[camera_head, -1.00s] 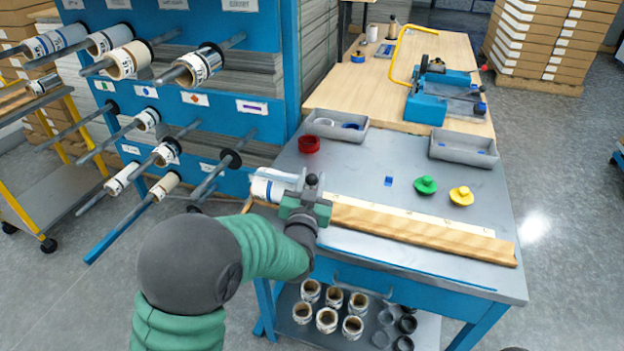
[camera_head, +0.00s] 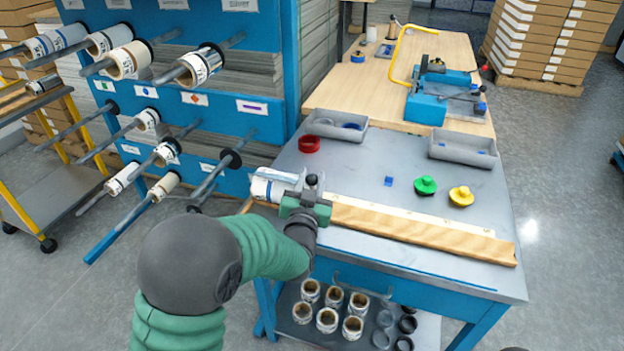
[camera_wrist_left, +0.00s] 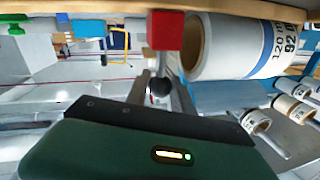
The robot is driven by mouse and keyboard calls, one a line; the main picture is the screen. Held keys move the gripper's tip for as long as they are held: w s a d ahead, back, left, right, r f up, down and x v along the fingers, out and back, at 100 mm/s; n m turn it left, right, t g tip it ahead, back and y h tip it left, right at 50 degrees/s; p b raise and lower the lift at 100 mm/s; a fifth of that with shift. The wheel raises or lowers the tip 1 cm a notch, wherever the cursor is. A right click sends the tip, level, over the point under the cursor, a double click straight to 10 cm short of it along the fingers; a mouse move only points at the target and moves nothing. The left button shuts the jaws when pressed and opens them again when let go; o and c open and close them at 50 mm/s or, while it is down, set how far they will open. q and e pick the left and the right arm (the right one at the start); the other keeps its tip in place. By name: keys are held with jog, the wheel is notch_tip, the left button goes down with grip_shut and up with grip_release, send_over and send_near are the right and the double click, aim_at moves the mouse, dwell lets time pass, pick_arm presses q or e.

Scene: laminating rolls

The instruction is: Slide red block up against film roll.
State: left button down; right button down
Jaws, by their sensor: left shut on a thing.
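The film roll (camera_head: 265,187), white with blue print, lies at the left end of the wooden rail on the grey table. In the left wrist view the film roll (camera_wrist_left: 245,45) shows its open brown core end. The red block (camera_wrist_left: 165,30) sits beside that end; whether they touch I cannot tell. The block has a post with a black ball knob (camera_wrist_left: 160,87). My left gripper (camera_head: 308,191) is shut on this post, and the knob shows above it in the head view. The gripper hides the red block in the head view. My right gripper is not in view.
The wooden rail (camera_head: 420,234) runs right from the gripper along the table front. A red ring (camera_head: 309,144), a small blue block (camera_head: 389,181), a green knob (camera_head: 426,186) and a yellow knob (camera_head: 461,196) stand behind it. Grey trays (camera_head: 462,160) line the back. The blue roll rack (camera_head: 240,105) stands left.

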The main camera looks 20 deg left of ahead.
pick_arm(q)
jog(key=shift+a, duration=0.45)
jog(key=c, duration=1.1)
grip_release()
jog(key=shift+s, duration=0.1)
jog(key=s+d+b, duration=0.2)
jog(key=s+b, duration=1.1)
jog(key=s, duration=0.3)
jog(key=shift+s+d, duration=0.2)
jog(key=shift+d, duration=0.15)
